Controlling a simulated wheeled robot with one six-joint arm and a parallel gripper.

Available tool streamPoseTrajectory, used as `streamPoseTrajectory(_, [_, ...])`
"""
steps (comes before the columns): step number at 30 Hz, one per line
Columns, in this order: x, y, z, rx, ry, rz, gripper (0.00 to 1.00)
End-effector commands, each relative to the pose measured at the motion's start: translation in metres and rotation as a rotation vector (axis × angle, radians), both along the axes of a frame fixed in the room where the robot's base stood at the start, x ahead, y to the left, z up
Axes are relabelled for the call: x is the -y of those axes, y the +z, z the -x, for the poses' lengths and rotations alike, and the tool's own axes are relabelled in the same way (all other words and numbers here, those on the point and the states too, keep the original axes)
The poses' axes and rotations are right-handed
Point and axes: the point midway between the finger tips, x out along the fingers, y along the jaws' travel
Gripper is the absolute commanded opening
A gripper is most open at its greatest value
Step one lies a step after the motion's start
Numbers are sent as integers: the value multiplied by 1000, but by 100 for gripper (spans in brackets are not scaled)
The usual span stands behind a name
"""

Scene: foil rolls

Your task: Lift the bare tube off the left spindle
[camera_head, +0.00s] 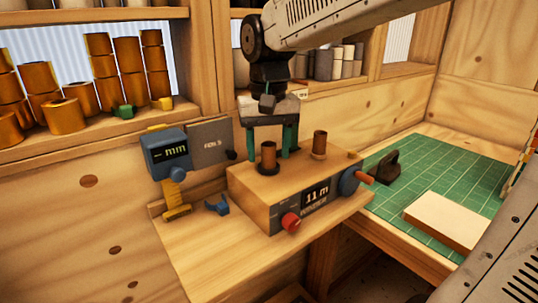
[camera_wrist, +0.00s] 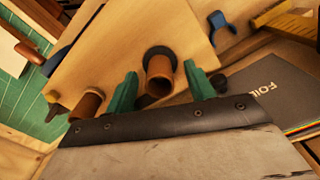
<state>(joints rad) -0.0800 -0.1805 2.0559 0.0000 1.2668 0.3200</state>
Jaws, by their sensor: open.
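The winder box (camera_head: 250,186) has two short upright copper-brown tubes on its top. The left tube (camera_head: 268,155) stands in a dark collar; the right tube (camera_head: 319,143) stands on a paler base. My gripper (camera_head: 280,150) points down with its green fingers apart, just behind the left tube in the head view. In the wrist view the left tube (camera_wrist: 160,76) shows between the open fingers, with space on both sides and no visible contact. The right tube (camera_wrist: 87,104) is off to the left there. The spindles inside the tubes cannot be made out.
A red knob (camera_head: 290,221) and a blue crank (camera_head: 350,181) stick out of the box. A blue gauge (camera_head: 167,153) and a grey FOIL folder (camera_head: 211,143) stand left. The green mat (camera_head: 440,177) at right holds a pale block (camera_head: 446,221).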

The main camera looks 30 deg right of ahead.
Motion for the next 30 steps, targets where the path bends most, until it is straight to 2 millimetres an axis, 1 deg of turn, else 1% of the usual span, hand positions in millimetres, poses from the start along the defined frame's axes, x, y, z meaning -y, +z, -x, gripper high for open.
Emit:
streamPoseTrajectory(1, [0,-4,0,-1,0,0,54])
streamPoseTrajectory(3, [0,-7,0,1,0,0,54])
streamPoseTrajectory(9, [0,-7,0,1,0,0,54])
streamPoseTrajectory(11, [0,-7,0,1,0,0,37])
streamPoseTrajectory(12, [0,-7,0,1,0,0,26])
streamPoseTrajectory(14, [0,-7,0,1,1,0,10])
streamPoseTrajectory(15, [0,-7,0,1,1,0,7])
streamPoseTrajectory(25, [0,-5,0,1,1,0,7])
streamPoseTrajectory(30, [0,8,0,3,1,0,7])
